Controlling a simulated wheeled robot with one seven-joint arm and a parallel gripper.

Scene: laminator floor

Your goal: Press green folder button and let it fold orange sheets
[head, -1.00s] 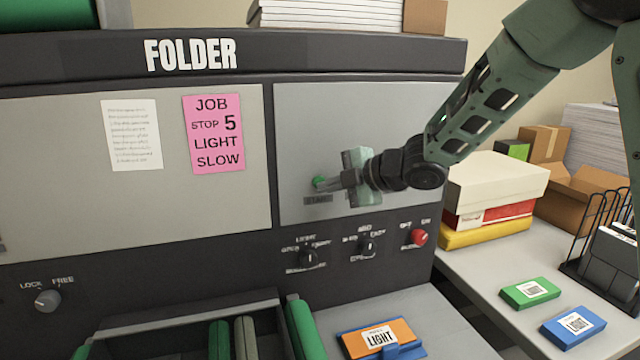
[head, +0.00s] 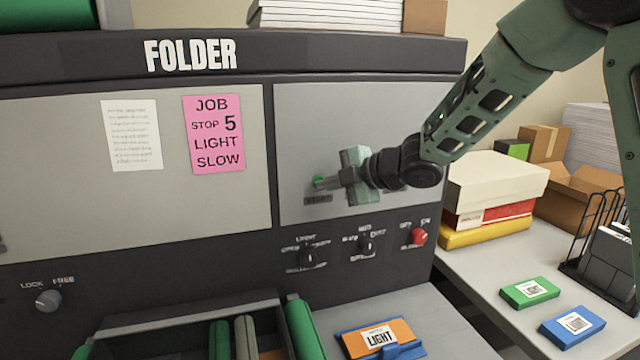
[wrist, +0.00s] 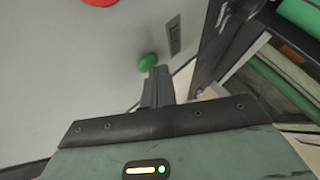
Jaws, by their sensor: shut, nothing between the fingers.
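The green button (head: 318,181) is on the grey right panel of the folder (head: 60,120), above a small dark label. My gripper (head: 329,183) is shut and empty, its fingertips at the button's right edge. In the wrist view the closed fingertips (wrist: 158,72) overlap the edge of the green button (wrist: 148,61); whether it is pressed in I cannot tell. A patch of orange (head: 272,354), perhaps a sheet, shows between the rollers at the bottom edge. An orange pack marked LIGHT (head: 401,329) lies in a blue holder on the right.
Below the panel are two black selector knobs (head: 307,258) and a red button (head: 418,237). A LOCK/FREE knob (head: 48,301) is at lower left. A pink note (head: 214,134) reads JOB, STOP 5, LIGHT, SLOW. Boxes (head: 495,182) stand on the right table.

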